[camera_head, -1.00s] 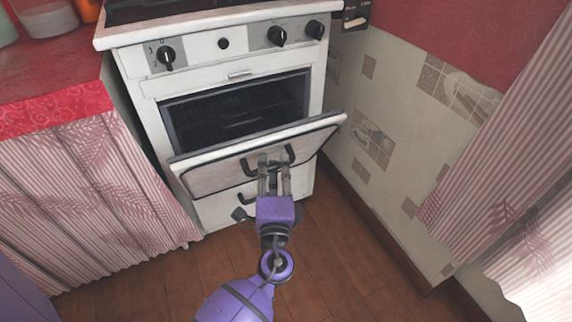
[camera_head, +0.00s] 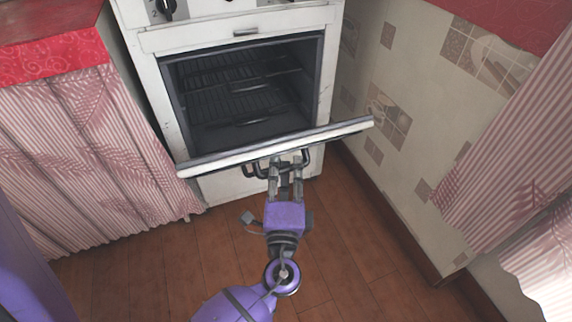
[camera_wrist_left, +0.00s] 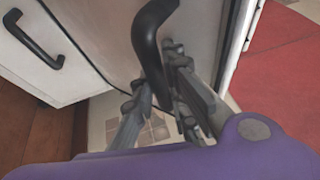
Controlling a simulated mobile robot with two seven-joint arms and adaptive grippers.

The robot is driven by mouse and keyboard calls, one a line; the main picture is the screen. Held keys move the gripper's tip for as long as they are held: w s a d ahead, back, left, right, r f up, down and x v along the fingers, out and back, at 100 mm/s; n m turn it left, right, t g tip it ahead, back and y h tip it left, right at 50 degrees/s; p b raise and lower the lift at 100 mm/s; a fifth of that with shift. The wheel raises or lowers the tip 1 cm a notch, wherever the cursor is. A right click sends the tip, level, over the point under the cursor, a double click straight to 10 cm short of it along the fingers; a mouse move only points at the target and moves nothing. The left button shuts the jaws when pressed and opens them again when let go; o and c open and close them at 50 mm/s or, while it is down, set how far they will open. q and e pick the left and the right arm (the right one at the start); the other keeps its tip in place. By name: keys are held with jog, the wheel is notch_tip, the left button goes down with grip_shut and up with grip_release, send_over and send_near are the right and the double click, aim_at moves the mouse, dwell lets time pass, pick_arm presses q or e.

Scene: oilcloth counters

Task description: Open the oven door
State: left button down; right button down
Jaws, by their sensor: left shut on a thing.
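The white oven (camera_head: 142,60) stands ahead, its dark cavity (camera_head: 240,90) in plain view with racks inside. Its door (camera_head: 335,130) is hinged down, tilted out far enough that I see mostly its top edge. My left gripper (camera_head: 286,163) is shut on the black door handle (camera_head: 303,160) at the front of the door. In the left wrist view the fingers (camera_wrist_left: 160,80) sit on both sides of the curved black handle (camera_wrist_left: 146,38). My right gripper is not in view.
A lower drawer with a black handle (camera_wrist_left: 35,40) is below the door. A curtained counter (camera_head: 85,150) stands at the left, a tiled wall (camera_head: 400,110) at the right. The wooden floor (camera_head: 345,240) in front is clear.

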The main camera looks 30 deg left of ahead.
pick_arm(q)
jog(key=shift+a+f, duration=0.15)
jog(key=shift+f, duration=0.05)
jog(key=c, duration=1.7)
grip_release()
jog(key=shift+c, duration=0.2)
jog(key=shift+r, duration=0.15)
